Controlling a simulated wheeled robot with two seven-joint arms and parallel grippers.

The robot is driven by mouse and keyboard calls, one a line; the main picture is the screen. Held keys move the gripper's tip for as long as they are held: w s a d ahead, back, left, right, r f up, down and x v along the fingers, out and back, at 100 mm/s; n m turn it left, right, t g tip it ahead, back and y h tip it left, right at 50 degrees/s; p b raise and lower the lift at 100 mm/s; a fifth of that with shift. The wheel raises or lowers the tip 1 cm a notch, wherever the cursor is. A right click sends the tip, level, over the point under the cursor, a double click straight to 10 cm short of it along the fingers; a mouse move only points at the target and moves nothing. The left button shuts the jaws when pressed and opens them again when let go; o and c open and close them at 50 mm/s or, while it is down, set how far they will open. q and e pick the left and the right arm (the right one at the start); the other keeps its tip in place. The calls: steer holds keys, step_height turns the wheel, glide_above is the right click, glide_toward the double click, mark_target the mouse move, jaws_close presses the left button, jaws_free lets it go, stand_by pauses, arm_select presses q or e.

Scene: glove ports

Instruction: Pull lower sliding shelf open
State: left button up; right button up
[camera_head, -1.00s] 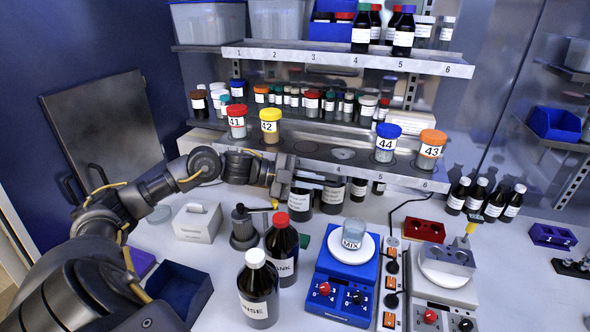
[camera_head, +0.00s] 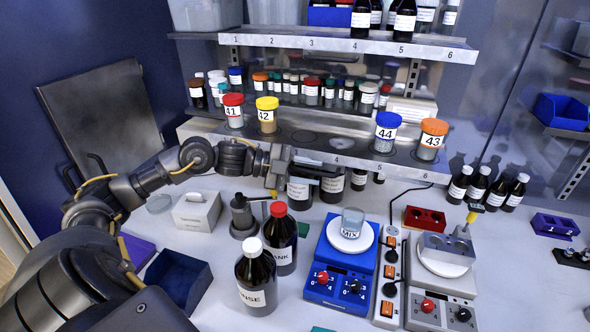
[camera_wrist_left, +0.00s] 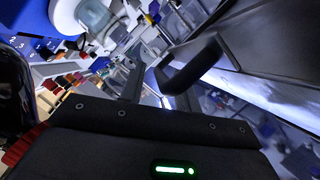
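The lower sliding shelf (camera_head: 385,177) is a metal tray with a numbered front edge. It carries jars 41 (camera_head: 233,112), 42 (camera_head: 267,117), 44 (camera_head: 386,133) and 43 (camera_head: 431,141), with round recesses between them. My left gripper (camera_head: 325,170) is at the shelf's front edge, left of the middle, and hides part of it. Its dark fingers look apart. In the left wrist view a dark bracket-like bar (camera_wrist_left: 190,66) lies close beside a long grey panel; I cannot tell whether the fingers touch it. My right gripper is not in view.
Below the shelf stand a red-capped bottle (camera_head: 281,240), a white-capped bottle (camera_head: 256,278) and a blue stirrer (camera_head: 340,270) with a beaker. A fixed-looking upper shelf (camera_head: 345,45) is above. A dark blue bin (camera_head: 178,280) sits at left.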

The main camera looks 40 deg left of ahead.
arm_select(q)
steer(key=b+v, duration=0.4)
steer(key=v, duration=0.6)
steer(key=shift+s+a, duration=0.2)
steer(key=shift+s, duration=0.05)
steer(key=shift+r, duration=0.1)
